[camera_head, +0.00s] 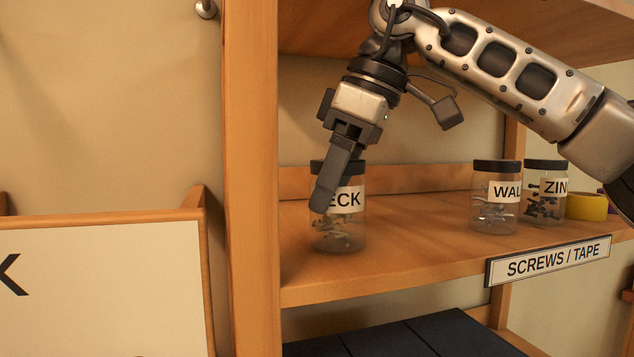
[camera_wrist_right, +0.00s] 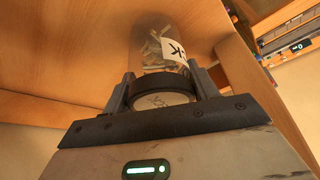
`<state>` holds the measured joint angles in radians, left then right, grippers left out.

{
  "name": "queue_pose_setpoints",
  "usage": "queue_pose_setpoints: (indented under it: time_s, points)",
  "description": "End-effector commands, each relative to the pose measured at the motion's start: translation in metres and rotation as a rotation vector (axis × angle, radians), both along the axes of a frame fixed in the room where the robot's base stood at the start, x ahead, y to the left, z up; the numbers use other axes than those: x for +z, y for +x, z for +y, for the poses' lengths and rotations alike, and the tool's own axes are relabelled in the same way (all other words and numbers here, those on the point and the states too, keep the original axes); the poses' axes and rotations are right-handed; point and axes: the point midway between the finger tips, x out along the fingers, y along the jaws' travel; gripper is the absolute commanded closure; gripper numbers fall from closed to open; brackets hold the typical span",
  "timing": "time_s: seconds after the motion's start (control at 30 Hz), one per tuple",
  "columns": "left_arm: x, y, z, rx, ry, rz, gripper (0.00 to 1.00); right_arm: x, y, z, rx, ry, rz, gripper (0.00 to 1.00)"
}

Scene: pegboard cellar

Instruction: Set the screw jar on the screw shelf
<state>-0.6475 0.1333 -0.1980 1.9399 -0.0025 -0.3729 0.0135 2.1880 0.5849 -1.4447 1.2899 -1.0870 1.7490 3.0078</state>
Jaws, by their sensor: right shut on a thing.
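The screw jar (camera_head: 345,232) is clear with a black lid, a white label ending in "ECK" and screws inside. It is upright at the left end of the screw shelf (camera_head: 410,236), whose front sign reads "SCREWS / TAPE". Its base appears at the shelf surface; I cannot tell if it touches. My right gripper (camera_head: 330,190) is shut on the jar from above, one finger covering part of the label. In the right wrist view the fingers (camera_wrist_right: 163,88) hold both sides of the jar (camera_wrist_right: 165,45) near its lid. My left gripper is not in view.
Two more jars, labelled "WAL" (camera_head: 495,215) and "ZIN" (camera_head: 543,205), stand to the right, beside yellow tape (camera_head: 587,207). A wooden post (camera_head: 252,150) rises close left of the held jar. The shelf between the held jar and the "WAL" jar is clear.

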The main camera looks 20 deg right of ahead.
Motion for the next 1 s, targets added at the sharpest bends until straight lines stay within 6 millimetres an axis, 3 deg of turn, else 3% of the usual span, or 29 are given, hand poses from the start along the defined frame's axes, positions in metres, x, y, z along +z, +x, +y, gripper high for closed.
queue_pose_setpoints:
  time_s: [0.33,0.37,0.4,0.43,0.77,0.87,1.0]
  points:
    - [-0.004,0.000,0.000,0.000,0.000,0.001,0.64,-0.006,0.000,-0.004,-0.006,0.002,0.000,0.75]
    - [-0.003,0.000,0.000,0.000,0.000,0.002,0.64,-0.005,0.000,-0.004,-0.006,0.000,0.002,0.33]
    - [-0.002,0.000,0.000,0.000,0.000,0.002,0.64,-0.004,0.000,-0.004,-0.006,0.000,0.002,0.22]
    - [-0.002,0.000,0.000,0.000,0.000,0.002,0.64,-0.004,0.000,-0.004,-0.006,0.000,0.002,0.19]
    - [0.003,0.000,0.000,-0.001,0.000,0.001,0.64,0.000,0.000,-0.004,-0.005,0.001,0.001,0.19]
    - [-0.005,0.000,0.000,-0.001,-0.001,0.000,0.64,0.007,-0.003,-0.007,-0.006,0.002,-0.001,0.19]
    - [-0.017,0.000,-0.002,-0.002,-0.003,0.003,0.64,0.005,-0.017,-0.031,-0.009,0.003,-0.001,0.19]
